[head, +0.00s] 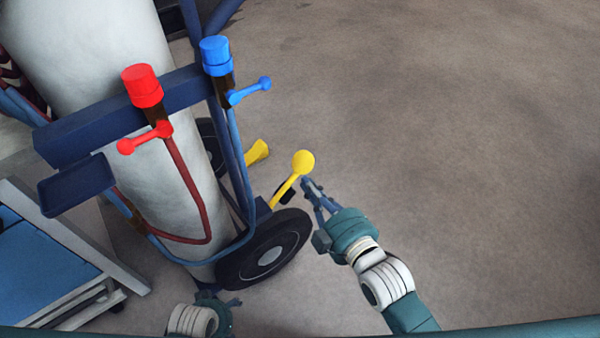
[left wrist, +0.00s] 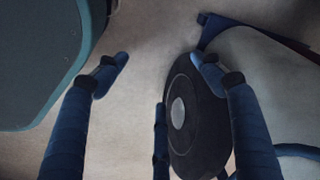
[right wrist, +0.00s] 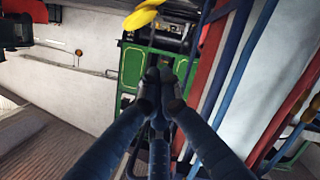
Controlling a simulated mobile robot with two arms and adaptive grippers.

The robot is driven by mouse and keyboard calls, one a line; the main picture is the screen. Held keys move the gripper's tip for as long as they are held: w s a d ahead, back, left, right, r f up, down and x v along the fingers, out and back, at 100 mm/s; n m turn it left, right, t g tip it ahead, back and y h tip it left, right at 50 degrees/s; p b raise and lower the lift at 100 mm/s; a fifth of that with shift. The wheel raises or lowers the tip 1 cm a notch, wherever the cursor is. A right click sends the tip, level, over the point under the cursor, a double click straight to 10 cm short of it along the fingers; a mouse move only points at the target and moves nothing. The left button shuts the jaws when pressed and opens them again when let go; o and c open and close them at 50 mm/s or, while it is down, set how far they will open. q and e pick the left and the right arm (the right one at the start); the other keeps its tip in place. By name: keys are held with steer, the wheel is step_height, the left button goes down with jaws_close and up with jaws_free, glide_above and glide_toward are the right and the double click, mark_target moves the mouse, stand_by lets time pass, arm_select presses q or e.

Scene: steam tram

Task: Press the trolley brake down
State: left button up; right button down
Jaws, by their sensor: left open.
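The yellow brake lever with a round flat end (head: 303,162) slants up beside the wheel of the blue trolley (head: 92,128). A second yellow pedal-like piece (head: 258,152) sits further back. My right gripper (head: 307,183) is just below and right of the lever's round end; I cannot tell whether they touch. In the right wrist view its fingertips (right wrist: 160,77) are together with nothing seen between them, and a yellow part (right wrist: 141,16) shows above them. My left gripper (head: 236,300) is low, near the wheel. In the left wrist view its fingers (left wrist: 160,65) are spread and empty.
The trolley carries a large pale cylinder (head: 110,45), a red valve (head: 142,86), a blue valve (head: 216,56) and hoses. A black wheel (head: 264,248) stands beside the grippers. A blue-topped frame (head: 40,275) is at left. Floor at right is clear.

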steer(key=shift+w, duration=0.1)
steer(key=b, duration=0.2)
glide_above(290, 183)
step_height(290, 183, down, 2)
arm_select(q)
step_height(290, 183, up, 12)
steer(key=w+b, duration=0.1)
steer(key=shift+f+t, duration=0.25)
steer(key=shift+t, duration=0.05)
arm_select(e)
steer(key=shift+w+d+f, duration=0.2)
steer(key=shift+d+f, duration=1.1)
steer(key=shift+f, duration=0.2)
arm_select(q)
steer(key=shift+w, duration=0.1)
arm_select(e)
steer(key=shift+d, duration=0.1)
